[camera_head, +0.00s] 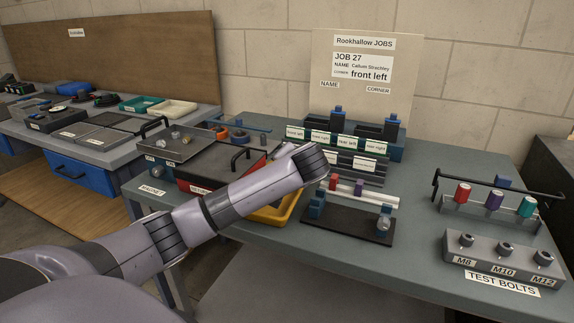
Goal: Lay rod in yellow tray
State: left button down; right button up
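The yellow tray (268,219) lies on the table, mostly hidden behind my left arm; only part of its front and right rim shows. No loose rod can be made out for certain. My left arm reaches in from the left across the tray and ends in a dark ribbed joint near the bar. My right gripper is out of view.
A red case (218,170) and grey tray (176,146) stand at the left. Labelled bins (347,143) stand behind.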

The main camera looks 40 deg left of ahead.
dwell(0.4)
pick_arm(q)
jog(key=shift+p, duration=0.4)
jog(key=shift+f, duration=0.2)
jog(key=shift+f+b, duration=0.55)
jog(key=shift+f, duration=0.75)
jog(key=c, duration=1)
grip_release()
jog(key=shift+f, duration=0.1)
